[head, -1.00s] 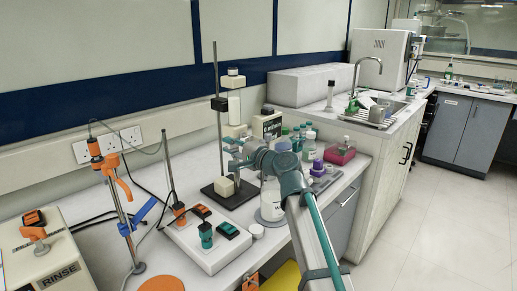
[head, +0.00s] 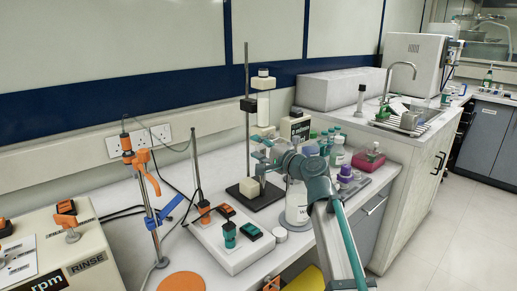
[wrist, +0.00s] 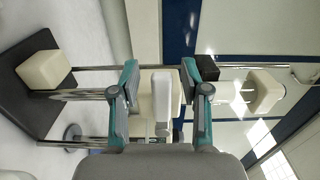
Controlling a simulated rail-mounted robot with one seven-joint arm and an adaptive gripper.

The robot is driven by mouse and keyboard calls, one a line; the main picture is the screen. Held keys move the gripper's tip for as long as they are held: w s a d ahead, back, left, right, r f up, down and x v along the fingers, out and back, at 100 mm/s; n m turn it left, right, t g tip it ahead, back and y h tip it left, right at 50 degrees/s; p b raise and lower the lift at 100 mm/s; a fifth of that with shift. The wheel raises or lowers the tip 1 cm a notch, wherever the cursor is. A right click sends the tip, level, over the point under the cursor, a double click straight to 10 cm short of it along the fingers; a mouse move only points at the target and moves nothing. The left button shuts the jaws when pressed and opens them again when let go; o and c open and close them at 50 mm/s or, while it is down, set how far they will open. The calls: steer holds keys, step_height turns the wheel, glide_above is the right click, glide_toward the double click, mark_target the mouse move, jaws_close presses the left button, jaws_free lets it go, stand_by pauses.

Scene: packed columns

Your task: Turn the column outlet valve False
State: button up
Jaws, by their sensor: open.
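The column (head: 263,105) is a clear tube with cream ends, clamped upright on a stand rod (head: 247,120). Its cream outlet valve block (head: 262,131) is at the lower end. In the wrist view the outlet valve (wrist: 162,88), with a pale handle (wrist: 163,117), shows between the fingers. My gripper (head: 260,160) is at the column's lower end, in front of the stand. Its teal fingers (wrist: 160,82) are open, one on each side of the valve, with a visible gap on both sides. The head view does not show any contact clearly.
The dark stand base (head: 272,195) carries a cream block (head: 250,187). A white box with coloured switches (head: 230,240) stands left of my arm. A burette-like orange clamp stand (head: 150,205) is further left.

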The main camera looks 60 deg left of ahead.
steer(key=shift+d, duration=0.1)
steer(key=w+d, duration=0.2)
steer(key=d, duration=0.9)
steer(key=shift+d, duration=0.35)
